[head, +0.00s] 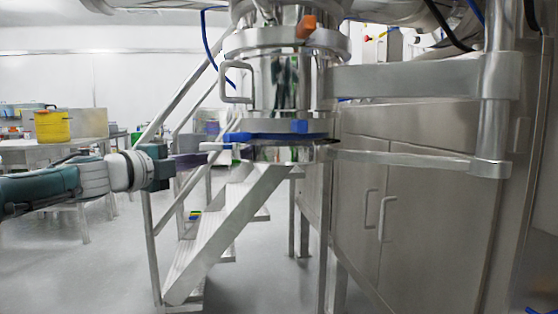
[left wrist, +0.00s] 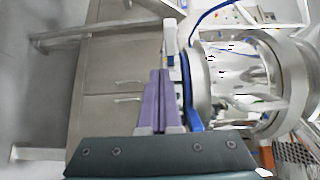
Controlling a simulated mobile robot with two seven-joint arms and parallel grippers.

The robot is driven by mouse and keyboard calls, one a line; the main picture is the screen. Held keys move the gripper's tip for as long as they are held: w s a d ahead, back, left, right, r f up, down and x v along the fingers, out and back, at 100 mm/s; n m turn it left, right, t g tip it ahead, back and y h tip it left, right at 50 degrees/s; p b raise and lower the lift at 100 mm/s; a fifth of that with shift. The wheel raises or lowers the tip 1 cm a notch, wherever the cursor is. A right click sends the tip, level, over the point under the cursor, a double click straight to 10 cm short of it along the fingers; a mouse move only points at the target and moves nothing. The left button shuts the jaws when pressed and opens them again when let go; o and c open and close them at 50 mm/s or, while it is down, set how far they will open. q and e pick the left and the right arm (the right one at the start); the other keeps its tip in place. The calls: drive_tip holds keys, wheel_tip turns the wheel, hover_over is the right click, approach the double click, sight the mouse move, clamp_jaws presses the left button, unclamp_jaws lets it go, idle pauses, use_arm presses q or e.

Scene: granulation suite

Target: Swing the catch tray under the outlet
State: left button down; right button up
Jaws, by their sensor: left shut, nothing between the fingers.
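The outlet is the steel cylinder (head: 278,82) hanging in the middle of the head view, with a blue band (head: 285,136) around its lower end. A shallow steel dish (head: 285,154), which looks like the catch tray, sits directly below the band on the lower swing arm (head: 410,162). A pale handle (head: 212,146) sticks out to the left there; its tip also shows in the left wrist view (left wrist: 169,38). My left gripper (head: 228,157) has its purple fingers (left wrist: 159,75) shut and empty, just beside the handle. Whether they touch is unclear. My right gripper is not in view.
A steel post (head: 494,100) at the right carries the arms. Steel stairs (head: 220,235) with rails stand behind the outlet. Steel cabinets (head: 400,210) fill the right. A yellow pot (head: 57,126) stands on a bench at the far left. The floor at lower left is clear.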

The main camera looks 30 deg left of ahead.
use_arm(q)
drive_tip(key=s+a+p, duration=0.2)
drive_tip(key=s, duration=0.8)
drive_tip(key=s+d+r+n+g+p, duration=0.4)
drive_tip(key=s+d+n+g+p, duration=0.35)
drive_tip(key=s+d+p, duration=0.7)
drive_tip(key=s+d+r+n+g+p, duration=0.4)
drive_tip(key=s+d+n+g+p, duration=0.5)
drive_tip(key=d, duration=0.8)
wheel_tip(320, 180, up, 37)
drive_tip(key=s+t+p, duration=0.1)
drive_tip(key=t+p, duration=0.1)
drive_tip(key=p, duration=3.6)
drive_tip(key=shift+a+f+m+h+p, duration=0.15)
drive_tip(key=shift+m+h+p, duration=0.25)
drive_tip(key=shift+m, duration=0.05)
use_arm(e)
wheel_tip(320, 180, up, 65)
